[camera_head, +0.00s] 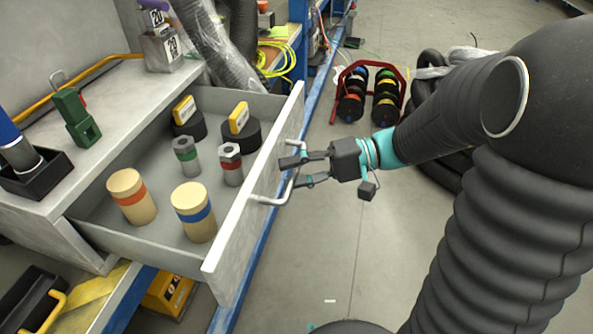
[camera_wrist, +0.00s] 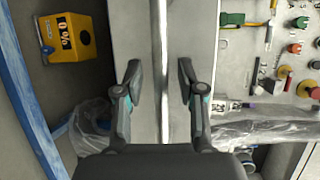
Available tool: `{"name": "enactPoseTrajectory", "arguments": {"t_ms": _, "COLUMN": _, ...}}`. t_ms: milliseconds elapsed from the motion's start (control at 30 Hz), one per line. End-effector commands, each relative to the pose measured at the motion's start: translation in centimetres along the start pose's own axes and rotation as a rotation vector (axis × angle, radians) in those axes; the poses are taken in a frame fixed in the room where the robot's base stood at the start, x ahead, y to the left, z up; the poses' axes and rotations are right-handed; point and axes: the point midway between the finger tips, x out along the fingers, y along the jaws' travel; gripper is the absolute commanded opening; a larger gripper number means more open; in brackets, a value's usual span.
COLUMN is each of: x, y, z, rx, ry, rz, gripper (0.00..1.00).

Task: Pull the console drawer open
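The console drawer (camera_head: 253,205) stands pulled out from the grey console (camera_head: 120,90), with its inside showing in the head view. Its pale front panel carries a thin metal bar handle (camera_head: 272,200). My gripper (camera_head: 296,171) is at the handle, in front of the panel. In the wrist view, the handle (camera_wrist: 160,50) runs up and down between the two fingers of my gripper (camera_wrist: 160,80). The fingers are open, with a gap on each side of the bar. Whether the palm touches the bar is hidden.
The drawer holds two capped cylinders (camera_head: 194,212), two hex-topped pieces (camera_head: 186,155) and two black holders with yellow pieces (camera_head: 240,130). A red reel rack (camera_head: 370,92) stands on the floor behind. A yellow box (camera_head: 168,293) is below the drawer.

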Motion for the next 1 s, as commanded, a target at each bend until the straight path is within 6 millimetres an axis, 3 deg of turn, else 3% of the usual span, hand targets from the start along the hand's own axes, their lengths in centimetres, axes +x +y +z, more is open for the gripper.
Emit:
{"name": "enactPoseTrajectory", "arguments": {"t_ms": 233, "x": -1.2, "y": -0.1, "z": -0.1, "rx": -0.001, "ry": 0.004, "rz": -0.001, "gripper": 0.39}}
{"name": "enactPoseTrajectory", "arguments": {"t_ms": 700, "x": -9.7, "y": 0.1, "z": 0.0, "rx": 0.001, "ry": 0.004, "rz": 0.0, "gripper": 0.39}}
{"name": "enactPoseTrajectory", "arguments": {"t_ms": 1000, "x": -11.9, "y": 0.0, "z": 0.1, "rx": 0.0, "ry": -0.001, "rz": 0.0, "gripper": 0.39}}
